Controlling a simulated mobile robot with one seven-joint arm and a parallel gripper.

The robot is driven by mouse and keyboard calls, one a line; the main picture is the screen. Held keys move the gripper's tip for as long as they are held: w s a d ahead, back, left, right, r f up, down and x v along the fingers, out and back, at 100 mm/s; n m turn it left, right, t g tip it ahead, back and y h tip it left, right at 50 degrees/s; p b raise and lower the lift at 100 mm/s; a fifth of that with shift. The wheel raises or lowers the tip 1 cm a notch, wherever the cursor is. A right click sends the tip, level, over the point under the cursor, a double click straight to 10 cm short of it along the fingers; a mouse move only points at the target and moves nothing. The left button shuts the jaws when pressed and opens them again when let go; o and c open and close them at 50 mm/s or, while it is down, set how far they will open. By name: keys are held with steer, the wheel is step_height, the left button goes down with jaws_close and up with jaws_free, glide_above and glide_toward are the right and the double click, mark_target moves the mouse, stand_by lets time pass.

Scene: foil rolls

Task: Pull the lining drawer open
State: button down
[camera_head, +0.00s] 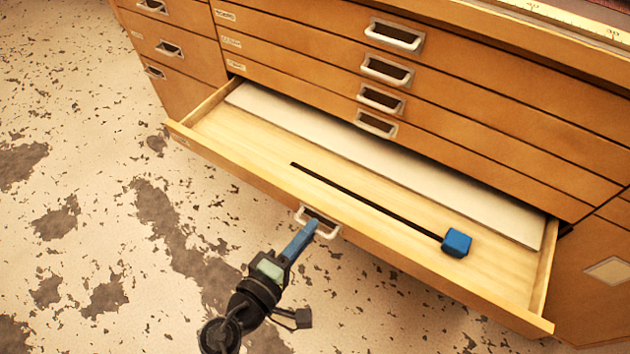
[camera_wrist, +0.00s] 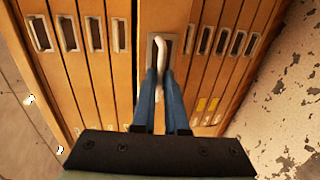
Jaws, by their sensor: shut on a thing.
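The lining drawer (camera_head: 235,140) is a wide, shallow wooden drawer, pulled partly out of the cabinet. Its metal handle (camera_head: 328,231) is at the middle of its front, and it also shows in the wrist view (camera_wrist: 160,50). My gripper (camera_head: 313,224) has blue fingers and is shut on this handle. In the wrist view my gripper (camera_wrist: 160,75) has its fingertips together at the pale handle bar. The fingers hide part of the handle.
A pale flat sheet (camera_head: 380,155) lies in the drawer, with a thin black strip (camera_head: 365,200) and a blue block (camera_head: 456,242) in front of it. Several shut drawers with metal handles (camera_head: 394,34) are above. The worn floor (camera_head: 80,200) is clear at the left.

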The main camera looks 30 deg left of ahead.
steer(key=c, duration=1)
jaws_free()
steer(key=shift+o, duration=0.2)
steer(key=p+v, duration=0.2)
steer(key=v, duration=1.1)
